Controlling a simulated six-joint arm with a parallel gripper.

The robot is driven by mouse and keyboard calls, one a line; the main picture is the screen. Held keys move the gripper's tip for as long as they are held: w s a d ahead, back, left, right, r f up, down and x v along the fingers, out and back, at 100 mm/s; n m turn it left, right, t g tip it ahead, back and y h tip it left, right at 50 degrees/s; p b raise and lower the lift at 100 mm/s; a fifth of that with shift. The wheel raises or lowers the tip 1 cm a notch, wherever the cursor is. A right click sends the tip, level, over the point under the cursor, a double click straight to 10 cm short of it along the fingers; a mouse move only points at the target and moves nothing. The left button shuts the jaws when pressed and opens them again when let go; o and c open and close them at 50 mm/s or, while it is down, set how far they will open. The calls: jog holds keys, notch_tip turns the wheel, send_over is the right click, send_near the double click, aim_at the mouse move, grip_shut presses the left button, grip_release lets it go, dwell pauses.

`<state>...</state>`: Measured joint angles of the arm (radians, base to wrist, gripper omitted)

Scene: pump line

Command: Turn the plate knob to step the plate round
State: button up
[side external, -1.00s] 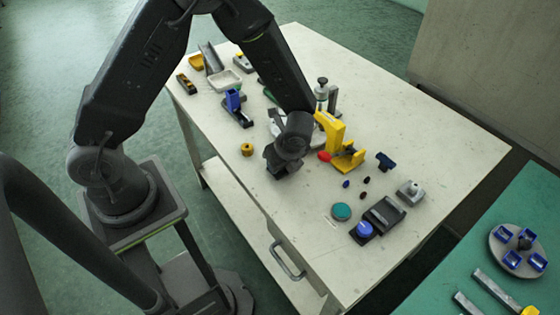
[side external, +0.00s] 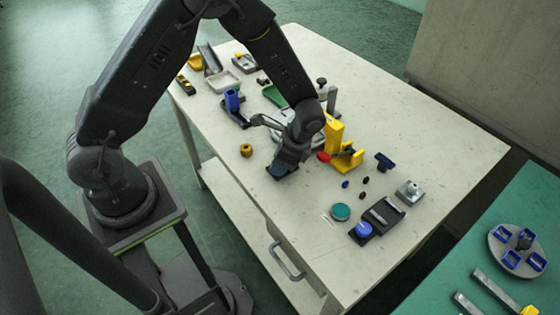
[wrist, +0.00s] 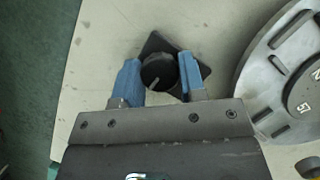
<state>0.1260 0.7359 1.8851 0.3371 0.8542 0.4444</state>
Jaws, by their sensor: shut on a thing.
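The plate knob (wrist: 160,72) is a round black knob with a pale pointer line, on a dark diamond-shaped base (wrist: 158,44), in the wrist view. My gripper (wrist: 163,78) has its two blue fingers on either side of the knob, shut on it. The plate (wrist: 281,72) is a grey disc with numbers on its hub, at the right of the wrist view and cut off by the frame edge. In the side view my gripper (side external: 281,171) is low over the table, and its body hides the knob and most of the plate area.
A yellow stand (side external: 335,137) with a red part is close right of my gripper. A blue-topped device (side external: 233,102) stands behind left, a yellow ring (side external: 246,150) lies left. A separate disc with blue cups (side external: 518,251) is on the green table.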

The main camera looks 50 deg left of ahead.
jog(key=shift+n, duration=0.3)
jog(key=o, duration=0.9)
jog(key=v, duration=1.4)
jog(key=shift+w, duration=0.1)
jog(key=s+a+r+n+t+h, duration=0.2)
jog(key=s+a+r+n+t, duration=0.15)
jog(key=s+r, duration=0.6)
jog(key=s+r+n+t+h, duration=0.1)
jog(key=s+r+n+t, duration=0.4)
jog(key=s, duration=0.4)
jog(key=shift+r, duration=0.45)
